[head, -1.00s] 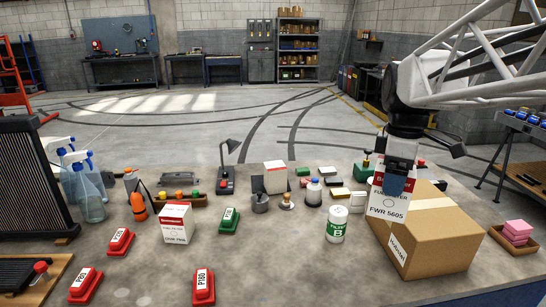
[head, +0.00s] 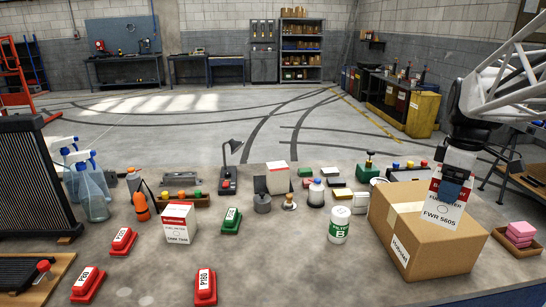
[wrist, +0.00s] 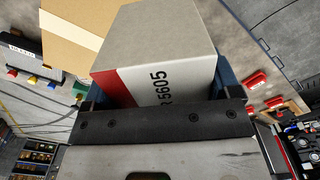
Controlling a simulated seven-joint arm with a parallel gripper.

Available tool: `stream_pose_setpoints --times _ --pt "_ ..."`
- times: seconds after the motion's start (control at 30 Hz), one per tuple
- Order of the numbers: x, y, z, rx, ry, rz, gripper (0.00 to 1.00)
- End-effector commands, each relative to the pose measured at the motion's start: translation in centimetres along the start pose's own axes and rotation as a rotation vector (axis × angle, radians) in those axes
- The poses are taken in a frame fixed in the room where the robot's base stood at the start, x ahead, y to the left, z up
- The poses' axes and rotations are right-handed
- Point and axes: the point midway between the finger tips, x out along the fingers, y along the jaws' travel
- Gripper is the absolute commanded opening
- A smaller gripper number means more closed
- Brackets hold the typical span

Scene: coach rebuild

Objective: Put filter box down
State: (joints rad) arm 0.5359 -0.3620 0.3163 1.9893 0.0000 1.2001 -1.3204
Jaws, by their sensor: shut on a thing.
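My gripper (head: 454,190) is shut on the filter box (head: 443,214), a white box with a red band marked FWR 5605. The filter box hangs upright, slightly tilted, in front of or over the right part of a cardboard box (head: 432,245); whether it touches the cardboard cannot be told. In the wrist view the filter box (wrist: 160,50) fills the middle between the dark blue fingers, its grey end facing the camera. The cardboard box also shows in the wrist view (wrist: 75,50).
A second white and red filter box (head: 178,225) stands left of centre on the bench. A white-green filter can (head: 339,226) stands left of the cardboard box. Pink blocks (head: 520,233) lie in a tray at right. Red P180 blocks (head: 205,286) lie in front. The front middle bench is clear.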

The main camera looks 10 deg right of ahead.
Motion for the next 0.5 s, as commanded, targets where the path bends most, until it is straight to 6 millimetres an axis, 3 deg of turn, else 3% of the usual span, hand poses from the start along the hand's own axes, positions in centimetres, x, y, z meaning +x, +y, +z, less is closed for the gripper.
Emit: stream_pose_setpoints --times 0.2,0.5 --pt "2.4 0.0 0.0 -0.001 0.001 0.003 0.45" --pt "2.7 0.0 -0.1 -0.001 0.001 0.003 0.45"
